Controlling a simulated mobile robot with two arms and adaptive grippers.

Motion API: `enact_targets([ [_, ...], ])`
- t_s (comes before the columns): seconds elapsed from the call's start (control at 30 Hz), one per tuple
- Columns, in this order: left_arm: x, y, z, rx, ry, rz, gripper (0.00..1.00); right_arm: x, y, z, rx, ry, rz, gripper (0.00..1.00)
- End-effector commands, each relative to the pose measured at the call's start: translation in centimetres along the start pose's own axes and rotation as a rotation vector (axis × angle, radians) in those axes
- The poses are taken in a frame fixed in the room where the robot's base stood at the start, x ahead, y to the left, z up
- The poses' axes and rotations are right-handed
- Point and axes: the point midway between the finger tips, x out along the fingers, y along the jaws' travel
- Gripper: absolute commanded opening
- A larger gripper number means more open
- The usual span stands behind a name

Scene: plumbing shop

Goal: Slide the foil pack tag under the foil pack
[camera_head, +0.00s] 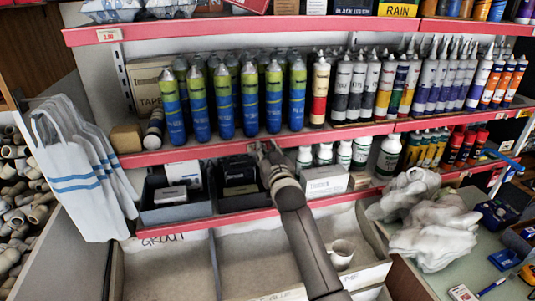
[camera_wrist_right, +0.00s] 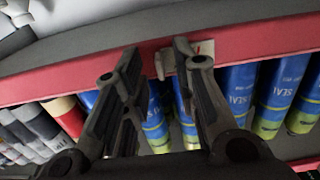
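Silvery foil packs (camera_head: 172,8) lie on the top shelf at the upper left. A white tag with red print (camera_head: 108,34) is on that shelf's red edge, below the packs. My right gripper (camera_head: 262,148) is at the middle shelf's red edge, under the blue and green tubes. In the right wrist view its two fingers (camera_wrist_right: 157,52) are apart. A pale tag (camera_wrist_right: 205,47) shows on the red edge there, partly hidden by one finger; I cannot tell whether the fingers touch it, or what it reads. My left gripper is not in view.
Blue and green tubes (camera_head: 222,100) stand close behind the middle edge. Dark bins (camera_head: 170,207) and a white box (camera_head: 325,181) sit below. A white mug (camera_head: 341,253) is in the lower tray. White bags (camera_head: 75,165) hang left; crumpled white cloth (camera_head: 435,225) lies right.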

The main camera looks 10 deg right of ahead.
Motion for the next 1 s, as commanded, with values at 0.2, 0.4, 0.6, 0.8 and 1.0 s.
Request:
enact_targets([
  [0.2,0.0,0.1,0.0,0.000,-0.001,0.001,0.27,-1.2,0.0,0.1,0.000,0.000,0.000,0.27],
  [0.4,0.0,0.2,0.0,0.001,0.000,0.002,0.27,-4.2,0.0,0.2,0.000,-0.001,-0.001,0.27],
  [0.6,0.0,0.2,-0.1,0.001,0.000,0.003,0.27,-7.5,0.0,0.1,0.000,0.000,0.000,0.27],
  [0.8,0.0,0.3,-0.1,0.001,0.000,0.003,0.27,-10.3,0.0,0.1,0.000,0.000,0.000,0.27],
  [1.0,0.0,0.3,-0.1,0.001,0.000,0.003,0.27,-11.8,0.0,0.1,-0.001,-0.001,0.000,0.27],
])
